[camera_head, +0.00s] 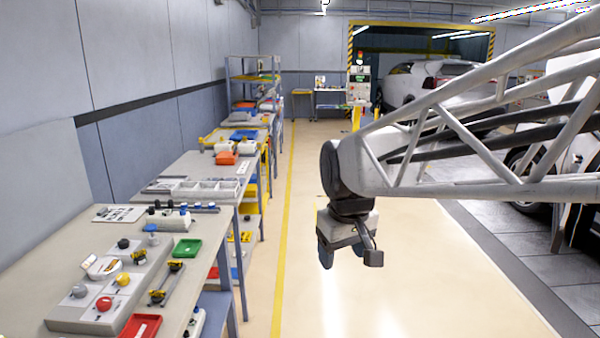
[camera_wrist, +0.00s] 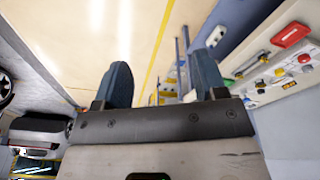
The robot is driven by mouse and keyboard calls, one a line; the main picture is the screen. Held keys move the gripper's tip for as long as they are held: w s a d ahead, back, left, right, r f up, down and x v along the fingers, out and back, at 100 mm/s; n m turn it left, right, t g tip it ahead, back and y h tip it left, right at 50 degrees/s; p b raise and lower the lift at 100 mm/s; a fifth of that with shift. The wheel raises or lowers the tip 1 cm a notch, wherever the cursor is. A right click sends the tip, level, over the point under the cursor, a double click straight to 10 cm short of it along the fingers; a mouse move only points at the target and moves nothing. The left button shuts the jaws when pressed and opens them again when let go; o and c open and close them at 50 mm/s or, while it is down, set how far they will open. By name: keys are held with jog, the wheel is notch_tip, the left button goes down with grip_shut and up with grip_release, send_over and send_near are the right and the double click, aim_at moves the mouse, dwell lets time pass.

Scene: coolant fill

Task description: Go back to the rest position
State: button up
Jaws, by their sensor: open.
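My gripper (camera_head: 341,254) hangs over the open floor to the right of the workbench in the head view, pointing down and apart from everything. In the wrist view my gripper (camera_wrist: 165,85) shows its two blue-grey fingers spread wide, with nothing between them. The workbench (camera_head: 65,255) stands at the left of the head view, and its top also shows at the right of the wrist view (camera_wrist: 285,120).
On the bench are a grey panel with coloured knobs (camera_head: 105,290), a green tray (camera_head: 187,249) and a red tray (camera_head: 141,326). More tables and shelves line the left wall. The floor (camera_head: 400,285) is clear. Cars (camera_head: 425,82) stand at the back and right.

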jog(key=s+d+f+m, duration=0.2)
jog(key=s+d, duration=0.3)
jog(key=s, duration=0.3)
jog(key=s+d+f+m, duration=0.3)
jog(key=s+d+f, duration=0.1)
jog(key=s, duration=0.5)
jog(key=shift+s+d+t, duration=0.3)
jog(key=shift+d, duration=0.5)
